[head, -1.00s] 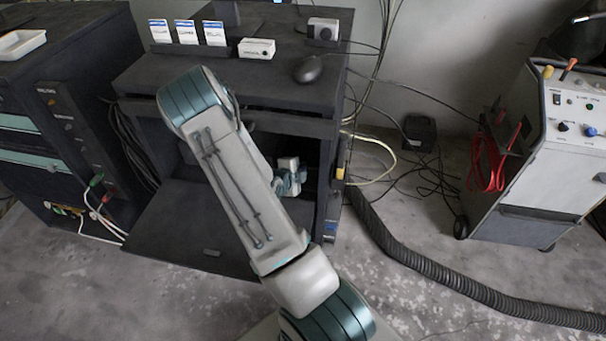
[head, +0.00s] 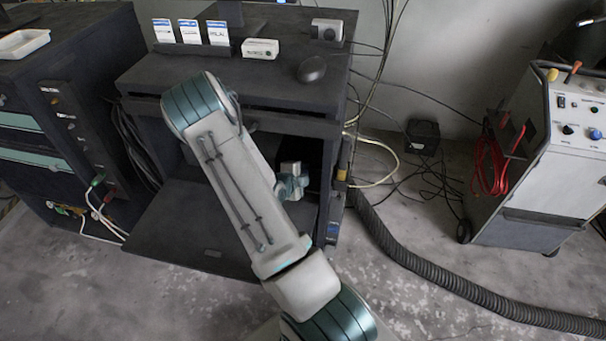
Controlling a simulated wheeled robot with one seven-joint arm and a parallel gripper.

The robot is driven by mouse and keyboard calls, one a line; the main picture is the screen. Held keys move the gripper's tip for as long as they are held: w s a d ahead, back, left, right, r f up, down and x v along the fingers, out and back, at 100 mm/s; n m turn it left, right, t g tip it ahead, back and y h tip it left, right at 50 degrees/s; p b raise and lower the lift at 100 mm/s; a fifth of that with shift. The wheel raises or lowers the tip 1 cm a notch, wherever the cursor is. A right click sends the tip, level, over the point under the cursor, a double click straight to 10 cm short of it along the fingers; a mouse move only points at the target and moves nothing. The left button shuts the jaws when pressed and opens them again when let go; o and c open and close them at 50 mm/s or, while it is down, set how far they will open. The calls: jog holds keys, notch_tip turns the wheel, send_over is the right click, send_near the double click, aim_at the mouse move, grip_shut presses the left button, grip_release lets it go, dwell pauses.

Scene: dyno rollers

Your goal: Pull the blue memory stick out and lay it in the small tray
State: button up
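A small white tray (head: 24,42) lies on top of the dark cabinet at the far left. I cannot make out the blue memory stick for sure; a small blue patch (head: 333,229) shows low on the right front edge of the middle cabinet. My arm reaches over that cabinet's lowered front flap. My wrist (head: 291,184) is inside its dark opening, near the right side. My fingers are hidden, so I cannot see whether they hold anything.
The middle cabinet's lowered flap (head: 190,230) sticks out in front. On its top (head: 180,75) stand several small boxes, a white device (head: 260,49) and a mouse (head: 312,69). A black hose (head: 425,270) and cables lie on the floor at right, beside a white wheeled unit (head: 545,150).

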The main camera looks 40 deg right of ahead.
jog(key=shift+s+a+f, duration=0.25)
jog(key=shift+s+f, duration=0.05)
jog(key=shift+f, duration=0.1)
jog(key=shift+a+r, duration=0.1)
jog(key=shift+a, duration=0.1)
jog(key=v, duration=0.6)
jog(key=r+v, duration=0.1)
jog(key=v, duration=0.6)
jog(key=shift+w, duration=0.15)
